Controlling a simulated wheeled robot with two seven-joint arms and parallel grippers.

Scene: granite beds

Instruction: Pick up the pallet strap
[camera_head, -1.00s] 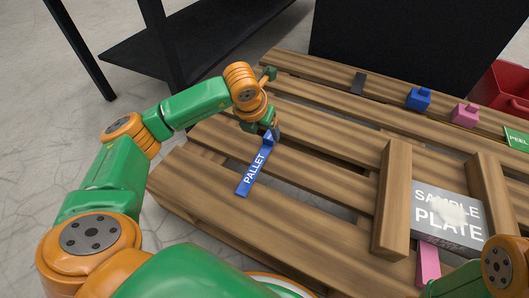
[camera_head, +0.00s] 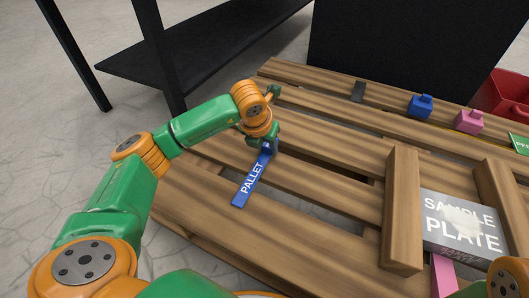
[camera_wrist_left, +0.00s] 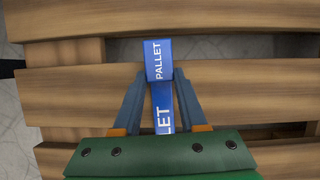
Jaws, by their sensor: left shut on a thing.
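The pallet strap (camera_head: 251,181) is a flat blue strip with white "PALLET" lettering and a raised blue block at its far end. It extends over the slats at the left of the wooden pallet. My left gripper (camera_head: 265,147) is shut on the block. In the left wrist view the fingers (camera_wrist_left: 160,78) press both sides of the blue strap (camera_wrist_left: 163,105), with the labelled block face (camera_wrist_left: 158,58) just beyond the tips. I cannot tell whether the strap touches the slats. My right gripper is out of view.
The wooden pallet (camera_head: 325,150) has open gaps between slats. Upright boards (camera_head: 402,205) flank a grey "SAMPLE PLATE" block (camera_head: 462,225). Blue (camera_head: 421,106) and pink (camera_head: 468,121) blocks and a red bin (camera_head: 508,97) stand farther back. A black shelf (camera_head: 200,45) is behind the left arm.

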